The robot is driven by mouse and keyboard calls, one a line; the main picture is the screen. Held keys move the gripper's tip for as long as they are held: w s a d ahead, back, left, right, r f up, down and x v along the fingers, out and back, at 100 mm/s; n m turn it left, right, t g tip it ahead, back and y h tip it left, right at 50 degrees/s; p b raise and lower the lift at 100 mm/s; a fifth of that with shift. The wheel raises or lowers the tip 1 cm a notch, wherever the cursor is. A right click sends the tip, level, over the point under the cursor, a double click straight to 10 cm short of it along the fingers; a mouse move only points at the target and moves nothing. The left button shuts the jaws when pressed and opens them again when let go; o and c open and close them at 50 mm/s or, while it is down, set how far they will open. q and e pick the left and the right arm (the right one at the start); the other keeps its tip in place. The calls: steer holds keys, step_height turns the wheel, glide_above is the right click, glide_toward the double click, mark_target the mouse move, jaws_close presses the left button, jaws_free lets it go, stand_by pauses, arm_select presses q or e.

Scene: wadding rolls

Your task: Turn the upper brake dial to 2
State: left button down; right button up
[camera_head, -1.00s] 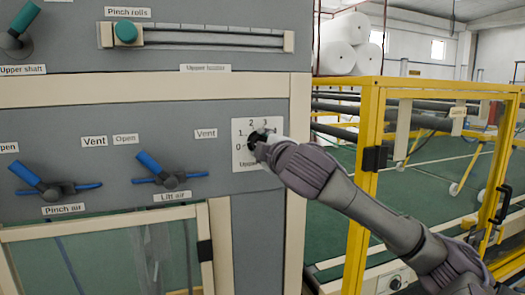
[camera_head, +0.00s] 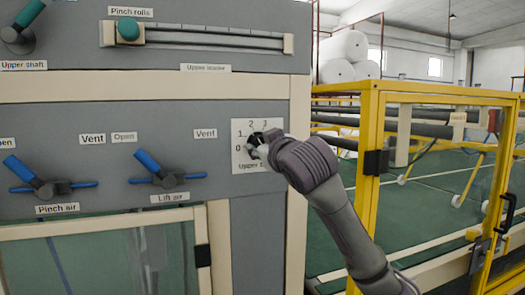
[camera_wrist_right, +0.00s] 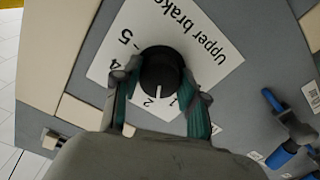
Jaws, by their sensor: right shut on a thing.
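The upper brake dial (camera_head: 252,139) is a black round knob on a white plate (camera_head: 240,164) with numbers, on the grey panel. In the right wrist view the knob (camera_wrist_right: 160,70) has a white pointer line that points between the 1 and the 2. My right gripper (camera_head: 259,143) is at the dial, coming from the right. In the right wrist view its two fingers (camera_wrist_right: 161,84) are shut on the knob, one on each side. In the head view the gripper hides part of the knob and plate. My left gripper is not in view.
Blue Pinch air (camera_head: 45,185) and Lift air (camera_head: 165,178) valves sit left of the dial. A green-knobbed Pinch rolls slider (camera_head: 128,30) is above. A yellow-framed guard (camera_head: 372,130) stands close to the right of the panel and my arm.

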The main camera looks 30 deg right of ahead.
steer(key=shift+m, duration=1)
steer(key=o, duration=1.1)
steer(key=shift+o, duration=0.2)
steer(key=v, duration=1.2)
steer(key=shift+r, duration=0.1)
